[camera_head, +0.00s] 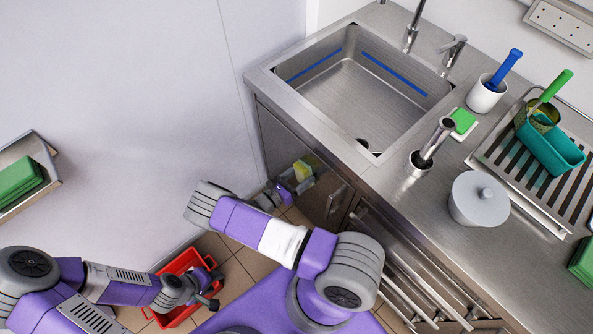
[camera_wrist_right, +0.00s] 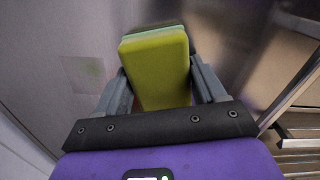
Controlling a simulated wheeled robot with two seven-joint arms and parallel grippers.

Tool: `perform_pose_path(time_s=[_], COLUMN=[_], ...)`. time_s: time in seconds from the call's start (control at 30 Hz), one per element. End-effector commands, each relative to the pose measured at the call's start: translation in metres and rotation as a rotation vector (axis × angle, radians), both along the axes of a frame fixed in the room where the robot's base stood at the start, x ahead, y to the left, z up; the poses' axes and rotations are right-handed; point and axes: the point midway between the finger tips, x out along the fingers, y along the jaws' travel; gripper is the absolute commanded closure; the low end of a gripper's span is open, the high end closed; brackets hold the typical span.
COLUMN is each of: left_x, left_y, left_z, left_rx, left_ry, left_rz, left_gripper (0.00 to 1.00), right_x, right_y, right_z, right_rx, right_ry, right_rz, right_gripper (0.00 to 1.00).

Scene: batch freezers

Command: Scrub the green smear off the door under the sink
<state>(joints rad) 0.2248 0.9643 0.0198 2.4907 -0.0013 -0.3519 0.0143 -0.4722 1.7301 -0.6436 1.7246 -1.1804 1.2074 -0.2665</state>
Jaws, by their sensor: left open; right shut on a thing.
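My right gripper (camera_head: 293,186) is shut on a yellow sponge (camera_head: 302,171) with a green layer, held close to the door (camera_head: 283,142) under the sink. The sponge (camera_wrist_right: 157,68) fills the middle of the right wrist view, between both fingers of my right gripper (camera_wrist_right: 160,88). I cannot tell whether the sponge touches the door. In the head view the sponge and my right arm cover part of the door, and I cannot make out the smear. My left gripper (camera_head: 208,290) is open, low by a red crate.
The red crate (camera_head: 183,262) stands on the tiled floor near the wall. The steel sink (camera_head: 355,85) is above the door. The counter holds a grey lidded pot (camera_head: 478,200), a dish rack (camera_head: 500,160) and a green sponge (camera_head: 463,120). Rails (camera_head: 420,275) project right of the door.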

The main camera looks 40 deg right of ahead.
Motion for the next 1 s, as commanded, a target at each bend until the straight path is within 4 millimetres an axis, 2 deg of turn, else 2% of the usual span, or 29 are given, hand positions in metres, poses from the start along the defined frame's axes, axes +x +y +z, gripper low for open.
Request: perform_pose_path(time_s=[0.17,0.5,0.77,1.0], left_x=[0.0,0.0,0.0,0.0], left_y=[0.0,0.0,0.0,0.0], left_z=[-0.003,-0.023,-0.027,-0.043], left_rx=[0.0,0.0,0.0,0.0], left_ry=[0.0,0.0,0.0,0.0], left_rz=[0.0,0.0,0.0,0.0], left_gripper=[0.57,0.57,0.57,0.57], right_x=[0.001,0.03,0.04,0.06], right_y=[-0.001,0.002,0.003,0.003], right_z=[-0.001,-0.003,-0.001,-0.003], right_rx=[0.0,0.001,0.0,0.001], right_ry=[-0.001,-0.003,-0.001,-0.004], right_rz=[-0.001,0.001,0.001,0.001], right_gripper=[0.59,0.59,0.59,0.59])
